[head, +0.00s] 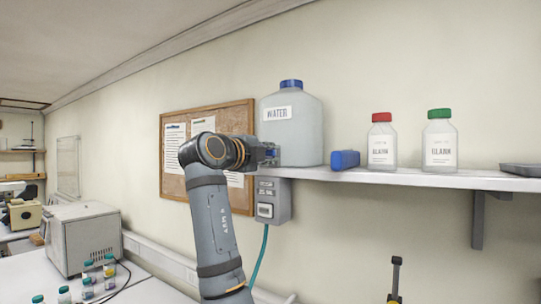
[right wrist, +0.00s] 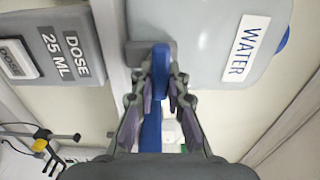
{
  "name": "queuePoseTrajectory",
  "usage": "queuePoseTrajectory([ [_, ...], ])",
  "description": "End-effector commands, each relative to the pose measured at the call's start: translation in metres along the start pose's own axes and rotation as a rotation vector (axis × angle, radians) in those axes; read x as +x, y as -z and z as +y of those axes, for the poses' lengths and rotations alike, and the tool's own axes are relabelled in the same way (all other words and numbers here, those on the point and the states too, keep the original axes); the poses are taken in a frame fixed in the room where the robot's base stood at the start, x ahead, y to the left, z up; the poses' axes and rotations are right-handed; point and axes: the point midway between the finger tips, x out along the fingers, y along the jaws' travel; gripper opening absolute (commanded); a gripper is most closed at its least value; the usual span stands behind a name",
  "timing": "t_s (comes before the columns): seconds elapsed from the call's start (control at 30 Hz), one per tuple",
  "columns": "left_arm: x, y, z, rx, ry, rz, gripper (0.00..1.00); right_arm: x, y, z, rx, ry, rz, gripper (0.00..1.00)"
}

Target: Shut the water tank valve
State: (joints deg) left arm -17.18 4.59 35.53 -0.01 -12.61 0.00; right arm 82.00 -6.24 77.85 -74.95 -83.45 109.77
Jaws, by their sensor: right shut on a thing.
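The water tank (head: 302,135), a translucent jug with a blue cap and a WATER label, stands on the shelf (head: 400,177). It also shows in the right wrist view (right wrist: 205,50). The valve's blue handle (right wrist: 160,65) is at the tank's lower part, on a grey mount. My right gripper (right wrist: 161,85) is shut on the blue handle, with a finger on each side of it. In the head view my right gripper (head: 270,154) is at the tank's lower left, and my wrist hides much of it. My left gripper is not in view.
A grey dose box (head: 272,209) with a hose hangs under the shelf. A blue block (head: 345,159), a red-capped bottle (head: 382,144) and a green-capped bottle (head: 439,144) stand right of the tank. A corkboard (head: 240,115) is behind my arm.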

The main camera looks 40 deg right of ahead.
Motion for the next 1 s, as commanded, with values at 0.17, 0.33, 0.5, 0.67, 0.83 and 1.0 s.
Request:
queuePoseTrajectory([
  [0.17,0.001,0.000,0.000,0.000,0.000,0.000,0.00,0.000,-0.001,0.006,0.002,-0.012,0.002,0.00],
  [0.33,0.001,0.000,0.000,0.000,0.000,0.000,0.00,0.000,-0.001,0.006,0.001,-0.012,0.001,0.00],
  [0.5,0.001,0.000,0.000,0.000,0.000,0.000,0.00,0.000,-0.001,0.005,0.001,-0.011,0.001,0.27],
  [0.67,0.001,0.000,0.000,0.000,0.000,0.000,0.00,0.000,-0.001,0.004,0.003,-0.008,0.001,0.38],
  [0.83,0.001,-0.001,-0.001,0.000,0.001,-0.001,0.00,0.000,-0.001,0.003,0.003,-0.006,0.001,0.38],
  [1.0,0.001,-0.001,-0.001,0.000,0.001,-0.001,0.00,-0.017,-0.002,0.002,0.004,-0.005,-0.004,0.38],
])
